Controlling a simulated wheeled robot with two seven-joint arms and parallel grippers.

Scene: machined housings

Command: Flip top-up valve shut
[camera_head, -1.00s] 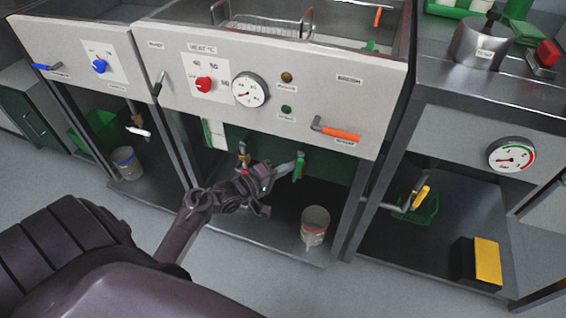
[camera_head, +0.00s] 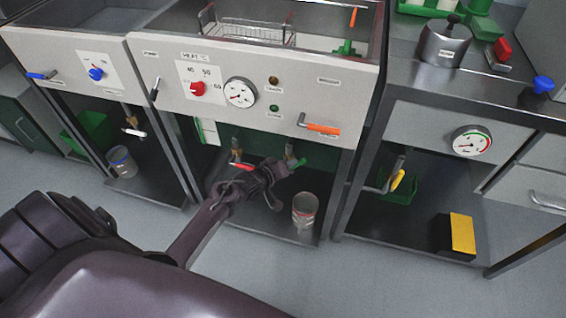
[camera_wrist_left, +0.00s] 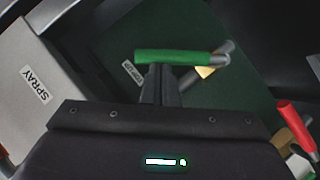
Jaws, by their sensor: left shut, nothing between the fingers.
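A green valve lever (camera_head: 299,163) sits under the middle sink unit. It lies across the wrist view (camera_wrist_left: 180,57), joined at its right end to a metal valve body. My left gripper (camera_head: 272,168) is shut and empty. In the wrist view its fingertips (camera_wrist_left: 158,72) are at the lever's near side; I cannot tell if they touch. A red lever (camera_head: 241,166) is to the left in the head view. My right gripper is out of view.
An orange lever (camera_head: 322,128) is on the front panel above. A tin can (camera_head: 305,210) stands on the shelf below, right of my gripper. A yellow lever (camera_head: 397,180) is under the right unit. The floor in front is clear.

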